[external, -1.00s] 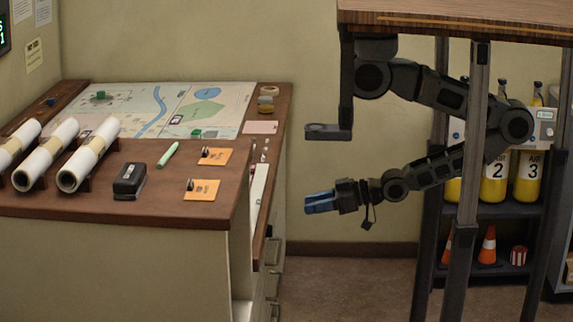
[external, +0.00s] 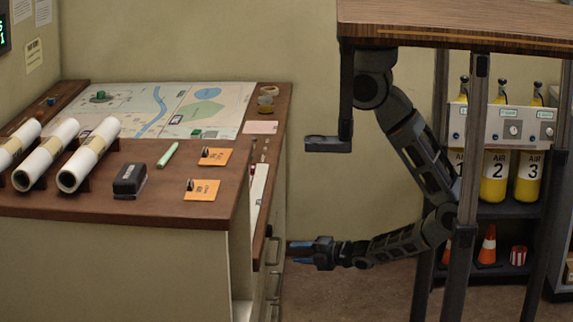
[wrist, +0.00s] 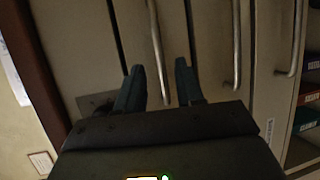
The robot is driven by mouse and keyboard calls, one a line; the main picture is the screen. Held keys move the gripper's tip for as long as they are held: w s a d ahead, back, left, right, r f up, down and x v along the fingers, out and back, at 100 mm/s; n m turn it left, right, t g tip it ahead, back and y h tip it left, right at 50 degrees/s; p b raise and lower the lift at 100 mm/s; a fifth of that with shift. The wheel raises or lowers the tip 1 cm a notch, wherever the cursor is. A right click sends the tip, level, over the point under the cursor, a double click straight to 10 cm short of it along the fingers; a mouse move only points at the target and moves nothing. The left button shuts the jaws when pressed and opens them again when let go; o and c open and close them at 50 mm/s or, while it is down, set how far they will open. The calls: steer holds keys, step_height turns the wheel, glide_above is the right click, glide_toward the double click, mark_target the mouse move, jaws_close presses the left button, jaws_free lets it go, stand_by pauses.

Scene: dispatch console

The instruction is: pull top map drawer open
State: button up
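The map drawers are beige fronts with metal bar handles on the right side of the cabinet. In the wrist view they appear turned, with the brown top edge at left. The handle nearest that edge (wrist: 156,45), which looks like the top drawer's, runs between my two fingers. My gripper (wrist: 160,72) is open, its blue fingers on either side of that handle. I cannot tell whether they touch it. In the external view my gripper (external: 292,252) is at the drawer fronts, low and just right of the cabinet. The drawers look shut.
More handles show to the right in the wrist view, one in the middle (wrist: 237,45) and one further right (wrist: 294,40). The wooden desk top (external: 220,172) holds rolled maps (external: 88,155) and orange cards (external: 202,190). A tabletop (external: 455,22) overhangs my arm. Shelving with air cylinders (external: 495,178) stands at right.

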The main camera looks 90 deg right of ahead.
steer(key=x, duration=0.6)
jaws_close()
stand_by(0.3)
stand_by(0.4)
